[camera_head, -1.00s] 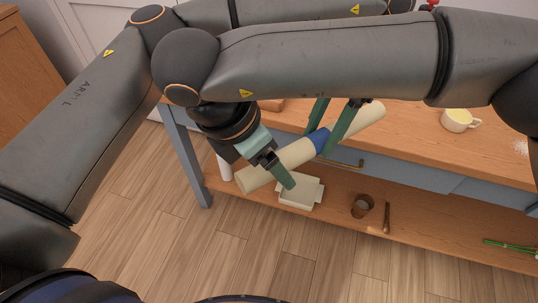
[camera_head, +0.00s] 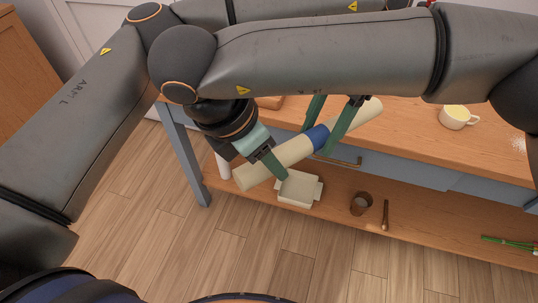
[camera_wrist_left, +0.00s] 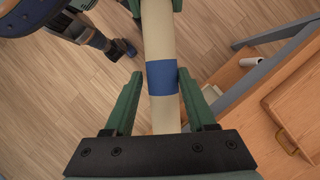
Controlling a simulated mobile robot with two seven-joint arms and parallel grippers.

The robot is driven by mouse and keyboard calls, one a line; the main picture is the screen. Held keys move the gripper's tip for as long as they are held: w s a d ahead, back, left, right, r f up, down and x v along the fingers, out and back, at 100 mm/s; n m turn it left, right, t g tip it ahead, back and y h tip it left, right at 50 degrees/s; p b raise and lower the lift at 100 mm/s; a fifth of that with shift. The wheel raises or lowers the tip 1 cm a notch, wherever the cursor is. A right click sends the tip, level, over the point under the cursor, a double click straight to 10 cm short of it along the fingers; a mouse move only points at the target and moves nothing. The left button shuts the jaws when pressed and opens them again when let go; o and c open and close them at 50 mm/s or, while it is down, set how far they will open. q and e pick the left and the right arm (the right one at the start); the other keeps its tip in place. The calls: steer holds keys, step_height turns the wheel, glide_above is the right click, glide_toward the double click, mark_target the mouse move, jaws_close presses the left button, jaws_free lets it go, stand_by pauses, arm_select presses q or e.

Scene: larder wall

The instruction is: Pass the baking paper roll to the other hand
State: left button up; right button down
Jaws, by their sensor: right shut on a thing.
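The baking paper roll (camera_head: 287,156) is a long cream cylinder with a blue band, held slanted in the air before the table. It also shows in the left wrist view (camera_wrist_left: 160,45). My right gripper (camera_head: 268,166) is shut on the roll near its lower left end. My left gripper (camera_head: 327,134) has its two green fingers on either side of the roll by the blue band. In the left wrist view its fingers (camera_wrist_left: 158,104) are apart, with a clear gap on the left side and the right finger close to the roll.
A wooden table (camera_head: 408,127) with blue-grey drawers stands behind the roll. A yellow-filled cup (camera_head: 453,118) sits on it. The lower shelf (camera_head: 335,208) holds a cream tray (camera_head: 299,188), a brown pot (camera_head: 361,204) and a brown stick (camera_head: 385,215). The floor in front is clear.

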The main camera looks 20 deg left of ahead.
arm_select(q)
steer(key=o, duration=0.4)
steer(key=shift+c, duration=0.2)
steer(key=shift+r, duration=0.15)
